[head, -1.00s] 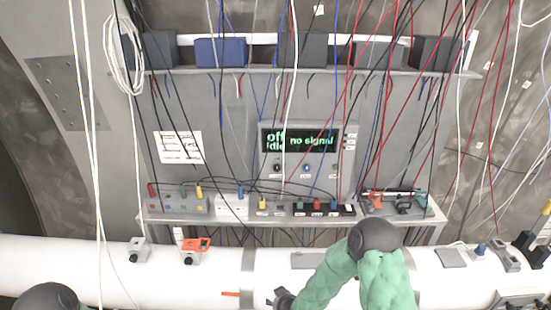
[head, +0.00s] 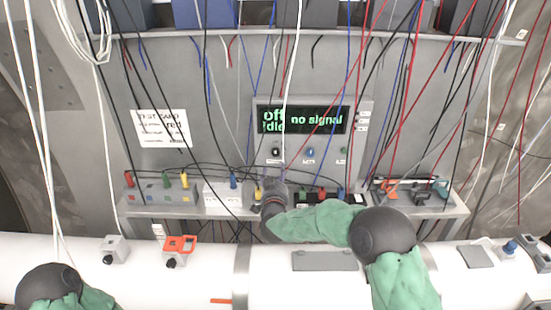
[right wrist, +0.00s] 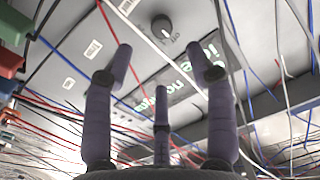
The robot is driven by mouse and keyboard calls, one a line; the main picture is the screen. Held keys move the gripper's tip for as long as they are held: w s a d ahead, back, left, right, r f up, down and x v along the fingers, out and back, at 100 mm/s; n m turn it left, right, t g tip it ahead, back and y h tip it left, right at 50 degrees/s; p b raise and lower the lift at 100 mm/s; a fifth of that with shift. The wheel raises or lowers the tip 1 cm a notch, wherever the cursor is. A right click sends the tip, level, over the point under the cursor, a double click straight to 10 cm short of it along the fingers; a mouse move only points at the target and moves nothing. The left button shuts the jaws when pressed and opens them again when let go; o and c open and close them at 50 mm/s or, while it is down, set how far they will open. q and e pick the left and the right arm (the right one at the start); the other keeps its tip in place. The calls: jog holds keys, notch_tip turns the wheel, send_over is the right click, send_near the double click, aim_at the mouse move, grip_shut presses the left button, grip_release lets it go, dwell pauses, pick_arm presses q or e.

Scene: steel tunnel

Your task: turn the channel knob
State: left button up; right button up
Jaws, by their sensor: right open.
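A grey panel carries a dark display (head: 304,120) with green text reading "off", "idle" and "no signal". My right gripper (head: 275,188) is just below the black knob. In the right wrist view a dark knob (right wrist: 162,26) with "off" beside it lies beyond my open, empty fingers (right wrist: 163,62), apart from them. My left gripper is out of view.
A shelf (head: 415,213) below the panel holds boxes with coloured plugs (head: 160,193) and a clamp (head: 395,190). Many hanging cables (head: 410,90) cross the panel. A white pipe (head: 200,270) runs in front, with an orange bracket (head: 180,244) on it.

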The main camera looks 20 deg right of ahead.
aim_at(275, 154)
jog(key=p+x, duration=0.2)
jog(key=x, duration=0.8)
jog(key=shift+w, duration=0.3)
grip_shut()
